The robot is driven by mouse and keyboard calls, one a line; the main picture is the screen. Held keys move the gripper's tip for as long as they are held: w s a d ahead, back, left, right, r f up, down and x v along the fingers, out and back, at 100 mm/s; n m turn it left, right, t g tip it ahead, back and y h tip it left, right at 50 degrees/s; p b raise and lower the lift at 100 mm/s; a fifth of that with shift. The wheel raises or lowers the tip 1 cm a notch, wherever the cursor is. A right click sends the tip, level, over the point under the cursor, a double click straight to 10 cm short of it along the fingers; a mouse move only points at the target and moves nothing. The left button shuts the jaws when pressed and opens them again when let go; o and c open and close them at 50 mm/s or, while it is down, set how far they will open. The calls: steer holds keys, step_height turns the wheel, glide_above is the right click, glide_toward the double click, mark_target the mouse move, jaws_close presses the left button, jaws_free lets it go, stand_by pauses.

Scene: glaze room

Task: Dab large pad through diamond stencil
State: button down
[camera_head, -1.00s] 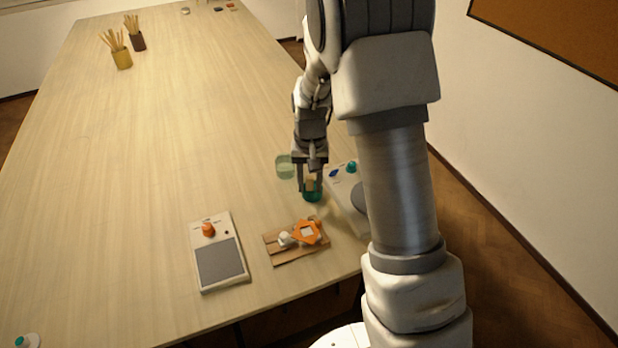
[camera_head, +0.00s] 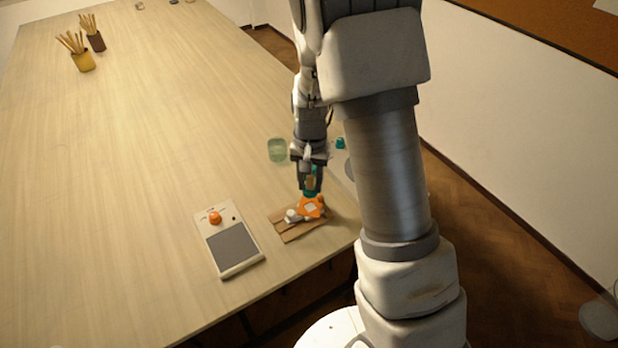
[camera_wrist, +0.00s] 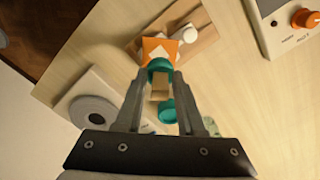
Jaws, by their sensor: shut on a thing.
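My gripper (camera_head: 310,176), also in the wrist view (camera_wrist: 160,76), is shut on the pad's tan handle (camera_wrist: 160,90). The pad's teal end (camera_wrist: 160,66) points at the orange stencil. The pad also shows teal between my fingers in the head view (camera_head: 312,185). The orange stencil (camera_head: 311,208), with a pale window, lies on a brown wooden board (camera_head: 291,233); it also shows in the wrist view (camera_wrist: 155,49). The teal end overlaps the stencil's near edge in the wrist view; I cannot tell whether they touch. A second teal round (camera_wrist: 167,112) shows below the handle.
A small white piece (camera_head: 292,216) lies on the board beside the stencil. Left is a white device with an orange knob (camera_head: 215,218). A green glass (camera_head: 277,150) stands behind. A pale device with a grey disc (camera_wrist: 93,111) is beside my gripper.

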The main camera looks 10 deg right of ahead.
mark_target(310, 189)
steer(key=shift+s+f, duration=0.2)
steer(key=shift+f, duration=0.1)
steer(key=shift+f+b, duration=1.5)
steer(key=shift+f, duration=0.4)
steer(key=shift+f+b, duration=0.6)
steer(key=shift+r, duration=0.1)
steer(key=shift+r+p, duration=1.85)
steer(key=shift+r, duration=0.65)
